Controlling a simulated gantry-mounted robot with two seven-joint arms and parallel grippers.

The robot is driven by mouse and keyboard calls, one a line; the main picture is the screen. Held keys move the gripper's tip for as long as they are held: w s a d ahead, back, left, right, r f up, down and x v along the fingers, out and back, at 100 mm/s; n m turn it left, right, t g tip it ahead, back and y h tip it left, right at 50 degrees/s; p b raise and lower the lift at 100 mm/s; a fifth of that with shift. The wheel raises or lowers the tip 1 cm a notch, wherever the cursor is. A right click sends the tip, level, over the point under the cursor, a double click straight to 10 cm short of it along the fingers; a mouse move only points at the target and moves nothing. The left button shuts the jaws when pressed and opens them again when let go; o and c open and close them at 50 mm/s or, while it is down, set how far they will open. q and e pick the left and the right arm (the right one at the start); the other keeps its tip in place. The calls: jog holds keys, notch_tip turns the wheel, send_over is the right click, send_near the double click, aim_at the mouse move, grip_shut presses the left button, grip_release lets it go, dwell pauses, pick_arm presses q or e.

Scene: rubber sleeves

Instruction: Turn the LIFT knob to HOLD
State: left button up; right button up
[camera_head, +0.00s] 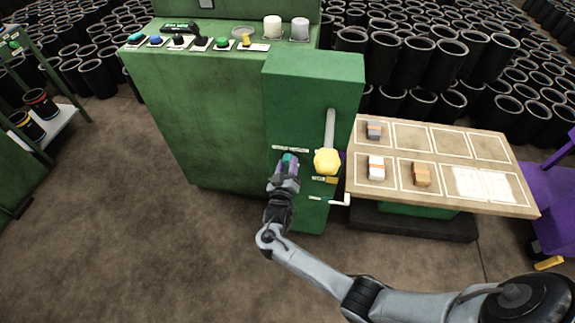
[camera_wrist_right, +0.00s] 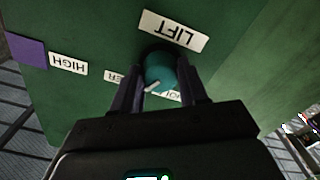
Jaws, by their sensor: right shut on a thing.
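The LIFT knob (camera_wrist_right: 160,70) is round and teal, on a green panel under an upside-down LIFT label (camera_wrist_right: 173,31) in the right wrist view. My right gripper (camera_wrist_right: 163,80) has one finger on each side of the knob and is shut on it. A white pointer mark on the knob points to the lower left, between a partly hidden label ending in ER (camera_wrist_right: 116,78) and another partly hidden label (camera_wrist_right: 170,95) that seems to read HOLD. In the head view, my right gripper (camera_head: 288,168) is at the green cabinet's front, covering most of the knob. My left gripper is out of view.
A bent white handle (camera_head: 340,201) is below. A board (camera_head: 455,148) with small blocks stands right.

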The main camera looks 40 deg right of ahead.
jog(key=n+p, duration=0.2)
jog(key=shift+r+p, duration=0.25)
jog(key=shift+p, duration=0.05)
jog(key=n+p, duration=0.2)
jog(key=n, duration=0.1)
jog(key=n+p, duration=0.1)
jog(key=n, duration=0.2)
jog(key=shift+n+p, duration=0.3)
jog(key=shift+f+n+p, duration=0.1)
jog(key=shift+n+p, duration=0.25)
jog(key=shift+n, duration=1.05)
jog(key=o, duration=1.1)
jog(key=shift+c, duration=0.2)
jog(key=shift+s+a, duration=0.1)
jog(key=shift+s, duration=0.05)
